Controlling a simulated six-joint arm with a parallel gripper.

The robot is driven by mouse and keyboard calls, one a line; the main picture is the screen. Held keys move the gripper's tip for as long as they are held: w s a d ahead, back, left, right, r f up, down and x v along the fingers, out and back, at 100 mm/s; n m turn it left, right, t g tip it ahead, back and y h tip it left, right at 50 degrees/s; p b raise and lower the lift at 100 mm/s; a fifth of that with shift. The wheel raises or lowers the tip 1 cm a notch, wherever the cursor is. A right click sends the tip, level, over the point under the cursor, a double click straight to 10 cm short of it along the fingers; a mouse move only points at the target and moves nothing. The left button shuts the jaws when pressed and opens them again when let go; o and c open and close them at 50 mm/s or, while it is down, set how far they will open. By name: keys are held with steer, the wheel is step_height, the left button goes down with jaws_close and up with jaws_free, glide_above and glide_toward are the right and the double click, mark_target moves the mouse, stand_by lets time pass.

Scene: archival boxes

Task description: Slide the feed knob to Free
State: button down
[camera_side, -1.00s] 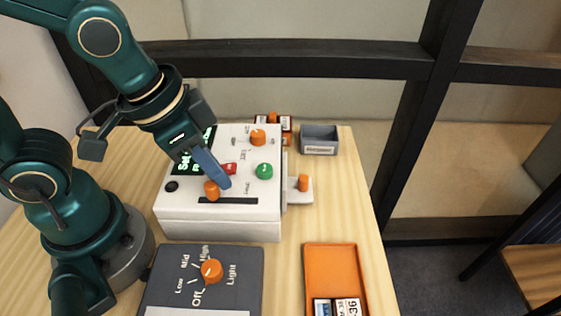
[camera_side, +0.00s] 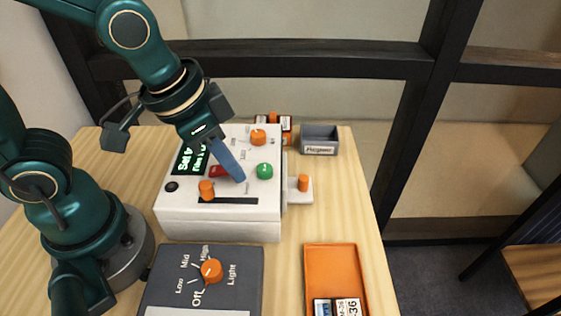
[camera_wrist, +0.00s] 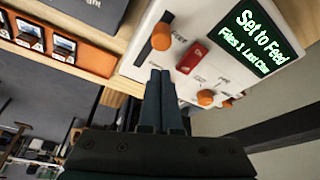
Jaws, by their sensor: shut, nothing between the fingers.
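The feed knob (camera_side: 206,188) is an orange peg at the left end of a black slot (camera_side: 232,200) in the top of a white machine (camera_side: 200,218). It also shows in the wrist view (camera_wrist: 162,36), beside a small label. The machine's display (camera_wrist: 255,38) reads "Set to Feed" on its top line. My gripper (camera_side: 240,178) is shut and empty, above the right part of the slot and to the right of the knob, apart from it. In the wrist view its closed fingertips (camera_wrist: 161,72) point toward the machine's top, below the knob. Whether they touch the surface is unclear.
A red switch (camera_wrist: 191,57), a green knob (camera_side: 264,171) and another orange knob (camera_side: 258,137) stand near the slot. A dark light-control box (camera_side: 230,270) is in front, an orange tray (camera_side: 330,262) at front right, a grey bin (camera_side: 320,147) behind.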

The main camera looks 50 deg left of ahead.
steer(key=shift+w+d, duration=0.15)
steer(key=shift+w, duration=0.3)
steer(key=v, duration=1)
steer(key=a+f+n, duration=0.1)
steer(key=s+a+f+n+t, duration=0.1)
steer(key=a+f, duration=0.1)
steer(key=s+a+f+n+t+y, duration=0.1)
steer(key=a+f, duration=0.1)
steer(key=shift+a+n, duration=0.1)
steer(key=shift+n, duration=0.2)
steer(key=shift+r, duration=0.1)
